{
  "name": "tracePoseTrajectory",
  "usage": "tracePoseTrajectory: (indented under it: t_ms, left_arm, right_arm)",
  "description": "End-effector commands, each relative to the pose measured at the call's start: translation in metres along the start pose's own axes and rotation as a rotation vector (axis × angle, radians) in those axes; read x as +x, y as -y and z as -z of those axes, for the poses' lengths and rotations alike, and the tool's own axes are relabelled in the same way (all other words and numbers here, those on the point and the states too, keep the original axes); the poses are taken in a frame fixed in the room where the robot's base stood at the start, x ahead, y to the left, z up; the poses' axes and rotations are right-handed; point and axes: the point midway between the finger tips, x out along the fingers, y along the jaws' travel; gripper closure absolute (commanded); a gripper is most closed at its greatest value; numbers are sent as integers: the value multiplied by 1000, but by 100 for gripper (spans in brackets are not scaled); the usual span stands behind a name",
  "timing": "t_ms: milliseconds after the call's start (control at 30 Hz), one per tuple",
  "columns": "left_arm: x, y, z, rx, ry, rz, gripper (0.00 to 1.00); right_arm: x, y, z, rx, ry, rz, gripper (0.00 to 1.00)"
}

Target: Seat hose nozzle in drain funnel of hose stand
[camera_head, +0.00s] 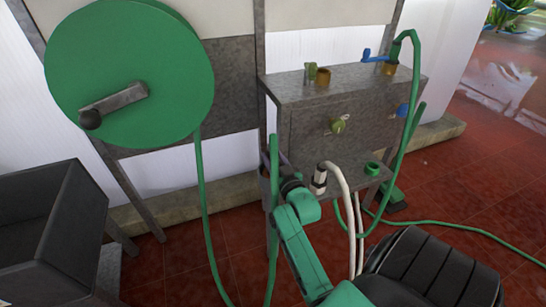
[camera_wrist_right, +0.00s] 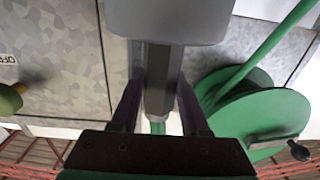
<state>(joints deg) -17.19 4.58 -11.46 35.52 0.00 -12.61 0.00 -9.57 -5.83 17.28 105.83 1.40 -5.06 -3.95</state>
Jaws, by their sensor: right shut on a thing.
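My right gripper (camera_head: 283,165) is at the left side of the grey hose stand (camera_head: 345,108). In the right wrist view the gripper (camera_wrist_right: 160,90) is shut on the grey, faceted hose nozzle (camera_wrist_right: 160,82), with a bit of green hose showing near its base. A wide grey block (camera_wrist_right: 170,20) lies beyond the fingertips; I cannot tell whether it is part of the nozzle. In the head view the green hose (camera_head: 273,150) rises past the gripper. A green ring-shaped cup (camera_head: 373,168) sits on the stand's low ledge, apart from the gripper; I cannot confirm it is the drain funnel.
A big green reel (camera_head: 128,72) with a crank hangs at left, its hose (camera_head: 203,190) hanging down. Brass fittings, taps and a blue lever (camera_head: 375,57) are on the stand. A dark open bin (camera_head: 60,215) stands at lower left. A green hose crosses the red floor at right.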

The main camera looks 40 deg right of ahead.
Motion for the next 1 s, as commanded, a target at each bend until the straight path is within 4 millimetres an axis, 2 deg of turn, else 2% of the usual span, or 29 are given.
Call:
tracePoseTrajectory:
  t_ms: [200,1000]
  left_arm:
    - [5,0,0,0,0,0,50]
    - [8,0,-1,0,0,0,50]
  right_arm:
    - [0,0,-7,0,-1,0,100]
    - [0,0,-14,0,-1,0,100]
